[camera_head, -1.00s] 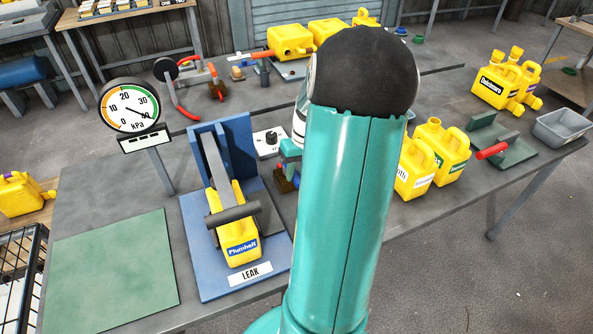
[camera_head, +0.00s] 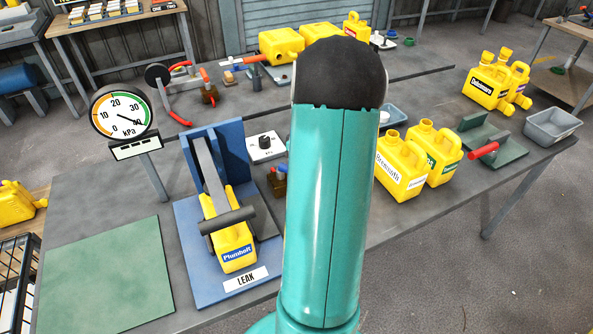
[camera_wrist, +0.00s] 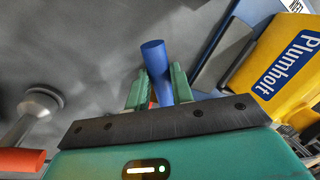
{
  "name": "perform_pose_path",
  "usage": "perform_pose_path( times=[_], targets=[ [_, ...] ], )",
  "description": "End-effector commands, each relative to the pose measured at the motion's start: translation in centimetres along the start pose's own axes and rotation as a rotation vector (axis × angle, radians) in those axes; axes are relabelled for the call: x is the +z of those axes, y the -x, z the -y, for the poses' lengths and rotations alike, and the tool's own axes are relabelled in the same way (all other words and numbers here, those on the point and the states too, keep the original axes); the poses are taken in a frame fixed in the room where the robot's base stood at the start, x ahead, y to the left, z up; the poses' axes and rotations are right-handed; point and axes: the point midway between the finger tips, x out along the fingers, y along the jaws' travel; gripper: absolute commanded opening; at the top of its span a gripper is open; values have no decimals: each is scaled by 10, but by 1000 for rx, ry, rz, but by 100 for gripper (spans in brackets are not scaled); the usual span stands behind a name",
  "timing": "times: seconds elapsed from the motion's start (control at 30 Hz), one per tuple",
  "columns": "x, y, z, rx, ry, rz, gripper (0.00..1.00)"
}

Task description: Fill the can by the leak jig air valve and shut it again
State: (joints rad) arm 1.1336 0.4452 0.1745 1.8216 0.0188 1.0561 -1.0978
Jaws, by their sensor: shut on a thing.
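The yellow can labelled Plumholt (camera_head: 236,250) stands in the blue leak jig (camera_head: 190,222), under a dark cross bar (camera_head: 229,218) on a grey arm. It also shows at the right of the wrist view (camera_wrist: 288,65). The kPa gauge (camera_head: 121,114) has its needle pointing lower right, near 40. The air valve (camera_head: 278,182) is a small brown block right of the jig, partly hidden by my arm. In the wrist view my gripper (camera_wrist: 158,87) is shut on its blue handle (camera_wrist: 154,58). My arm hides the gripper in the head view.
A knob box (camera_head: 265,147) sits behind the valve. A second block with a red handle (camera_head: 209,94) is farther back. Yellow cans (camera_head: 402,168) stand right of my arm. A green mat (camera_head: 95,265) lies clear at front left.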

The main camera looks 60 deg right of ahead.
Motion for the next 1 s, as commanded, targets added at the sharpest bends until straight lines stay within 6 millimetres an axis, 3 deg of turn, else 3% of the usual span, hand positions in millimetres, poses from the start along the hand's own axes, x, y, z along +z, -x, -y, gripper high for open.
perform_pose_path(
  times=[0.6,1.0],
  targets=[
    [-13,8,-34,3,572,115,0],
    [-25,10,-46,4,838,168,0]
  ],
)
